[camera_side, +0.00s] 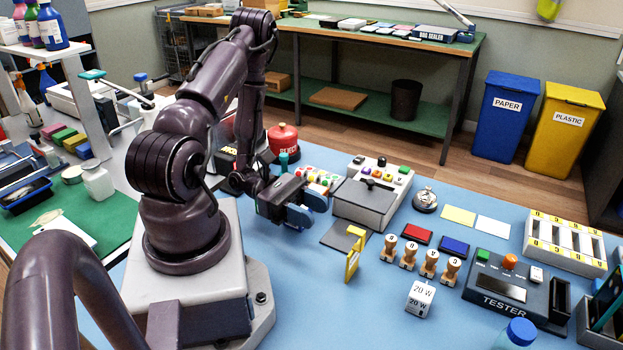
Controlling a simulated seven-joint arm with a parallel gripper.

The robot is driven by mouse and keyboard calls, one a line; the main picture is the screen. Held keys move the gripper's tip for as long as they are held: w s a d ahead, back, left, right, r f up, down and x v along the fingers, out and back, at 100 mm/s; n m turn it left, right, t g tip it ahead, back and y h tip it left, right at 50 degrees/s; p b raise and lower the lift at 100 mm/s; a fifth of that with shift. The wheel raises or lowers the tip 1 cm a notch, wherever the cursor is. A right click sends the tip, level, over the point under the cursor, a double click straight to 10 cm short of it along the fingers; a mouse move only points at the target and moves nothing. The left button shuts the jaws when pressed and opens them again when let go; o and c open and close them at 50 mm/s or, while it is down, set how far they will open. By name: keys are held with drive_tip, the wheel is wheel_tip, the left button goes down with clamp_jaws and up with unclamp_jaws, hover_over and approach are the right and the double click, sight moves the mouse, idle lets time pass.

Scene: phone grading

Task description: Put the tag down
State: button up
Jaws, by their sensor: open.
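My gripper (308,209) is open, with blue fingertips, low over the blue mat to the left of the grey lidded box (364,203). I see nothing held between the fingers, though the view there is small. I cannot make out for sure which thing is the tag. A yellow upright piece (354,256) stands on the mat to the right of and nearer than the gripper, apart from it. A flat yellow card (458,215) and a white card (493,229) lie farther right.
Several wooden stamps (408,256) stand near red (417,233) and blue ink pads (454,246). A white 20 W block (420,297), a tester (503,288), a bell (424,200) and a slotted rack (565,243) are to the right. The mat's front middle is clear.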

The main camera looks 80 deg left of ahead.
drive_tip(key=d+r+m+g+y, duration=0.3)
drive_tip(key=r+m+y, duration=0.3)
drive_tip(key=r+m, duration=0.6)
drive_tip(key=s+d+r+m+g+y, duration=0.1)
drive_tip(key=d+r+m+g+y, duration=0.2)
drive_tip(key=r+m, duration=0.9)
drive_tip(key=d+m+y, duration=0.2)
drive_tip(key=y, duration=0.2)
drive_tip(key=shift+s+d+r, duration=0.15)
drive_tip(key=shift+d+r, duration=0.25)
